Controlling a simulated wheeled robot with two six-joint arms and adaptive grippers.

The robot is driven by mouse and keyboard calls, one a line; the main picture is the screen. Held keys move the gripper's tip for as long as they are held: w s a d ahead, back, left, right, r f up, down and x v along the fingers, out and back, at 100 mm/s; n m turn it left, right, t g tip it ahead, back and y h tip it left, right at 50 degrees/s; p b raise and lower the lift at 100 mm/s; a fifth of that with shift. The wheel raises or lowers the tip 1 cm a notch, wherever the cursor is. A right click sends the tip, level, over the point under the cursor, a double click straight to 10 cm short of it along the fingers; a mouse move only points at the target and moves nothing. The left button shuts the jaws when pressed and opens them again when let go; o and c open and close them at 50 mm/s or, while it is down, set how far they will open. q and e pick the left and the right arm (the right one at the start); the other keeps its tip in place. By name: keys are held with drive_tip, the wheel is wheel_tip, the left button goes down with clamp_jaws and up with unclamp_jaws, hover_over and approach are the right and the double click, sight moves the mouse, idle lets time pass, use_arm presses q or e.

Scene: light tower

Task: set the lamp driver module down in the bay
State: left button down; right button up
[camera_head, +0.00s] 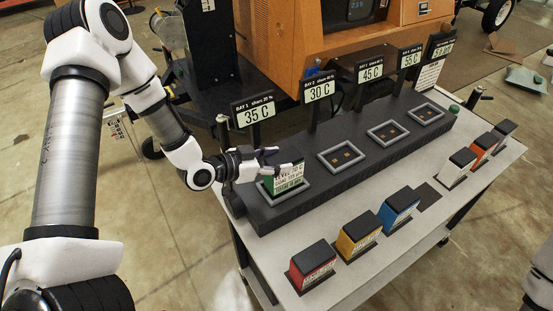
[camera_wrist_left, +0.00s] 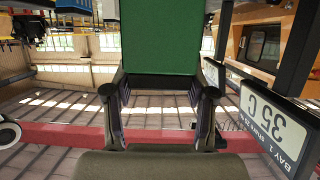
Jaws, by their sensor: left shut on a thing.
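The lamp driver module is a green block with a white printed label (camera_head: 288,178). It stands about upright at the leftmost bay (camera_head: 306,189), a grey square frame on the dark rack under the 35 C sign. Its lower edge shows within the frame's outline; I cannot tell whether it touches the bay floor. My left gripper (camera_head: 272,161) is shut on its upper part, coming in from the left. The left wrist view shows the green module (camera_wrist_left: 160,38) between both fingers (camera_wrist_left: 160,95). My right gripper is out of view.
Two empty bays (camera_head: 341,172) (camera_head: 388,145) with copper contacts lie to the right, with another beyond. Temperature signs, including 35 C (camera_head: 254,110), stand behind the bays. Red (camera_head: 313,265), yellow (camera_head: 358,235) and blue (camera_head: 398,208) modules stand on the white tabletop (camera_head: 370,268) in front.

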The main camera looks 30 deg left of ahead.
use_arm(q)
drive_tip(key=shift+w+f, duration=0.1)
drive_tip(key=shift+f, duration=0.5)
drive_tip(key=shift+f, duration=0.15)
drive_tip(key=shift+c, duration=1.8)
unclamp_jaws()
